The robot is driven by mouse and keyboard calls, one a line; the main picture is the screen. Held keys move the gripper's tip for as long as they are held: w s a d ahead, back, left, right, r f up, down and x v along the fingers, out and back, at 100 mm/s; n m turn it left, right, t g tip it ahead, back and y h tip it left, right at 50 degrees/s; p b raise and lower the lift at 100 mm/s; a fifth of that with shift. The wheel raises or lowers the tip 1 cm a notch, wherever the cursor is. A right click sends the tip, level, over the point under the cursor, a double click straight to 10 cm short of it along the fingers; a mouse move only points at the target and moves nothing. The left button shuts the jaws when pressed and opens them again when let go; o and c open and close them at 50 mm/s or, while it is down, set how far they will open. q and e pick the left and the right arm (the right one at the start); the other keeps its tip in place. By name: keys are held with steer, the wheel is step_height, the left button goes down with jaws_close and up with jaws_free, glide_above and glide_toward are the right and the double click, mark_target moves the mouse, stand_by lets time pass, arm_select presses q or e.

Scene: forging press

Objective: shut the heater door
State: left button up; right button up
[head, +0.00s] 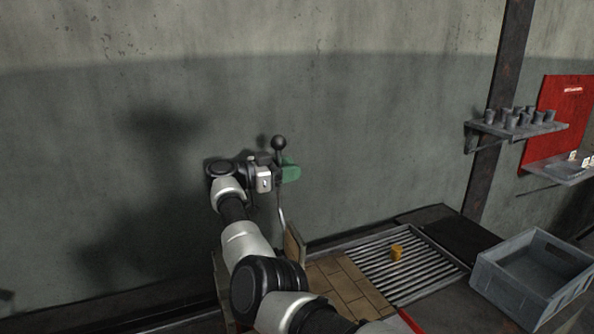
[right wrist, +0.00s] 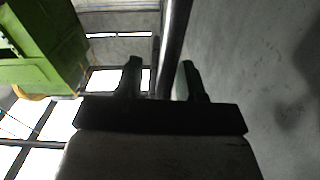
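A lever with a black ball knob (head: 279,142) and a thin rod (head: 282,212) stands upright near the wall in the head view. My right gripper (head: 277,173) is at the upper part of the lever, just below the knob. In the right wrist view a dark rod (right wrist: 175,45) passes between the two spread fingers of the right gripper (right wrist: 160,78), nearer the right finger. Whether the fingers touch it is unclear. The heater door cannot be made out with certainty; my arm hides part of the brick-lined area (head: 345,290) below. My left gripper is out of view.
A green piece (head: 291,170) shows right beside the gripper. A grey crate (head: 500,283) stands at the right. A wall shelf (head: 545,128) holds several dark cups. The wall is close behind the lever.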

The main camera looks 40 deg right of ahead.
steer(key=shift+w+a, duration=0.2)
steer(key=shift+a, duration=0.25)
steer(key=shift+c, duration=0.3)
steer(key=shift+a, duration=0.1)
steer(key=shift+c, duration=1.3)
jaws_close()
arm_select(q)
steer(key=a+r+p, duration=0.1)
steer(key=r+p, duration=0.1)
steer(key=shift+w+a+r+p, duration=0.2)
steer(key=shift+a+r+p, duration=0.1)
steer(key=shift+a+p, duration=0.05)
arm_select(e)
steer(key=s+a+m, duration=0.2)
steer(key=s+m, duration=0.2)
steer(key=s, duration=0.4)
steer(key=shift+s+a+f, duration=0.25)
steer(key=shift+s+f, duration=0.05)
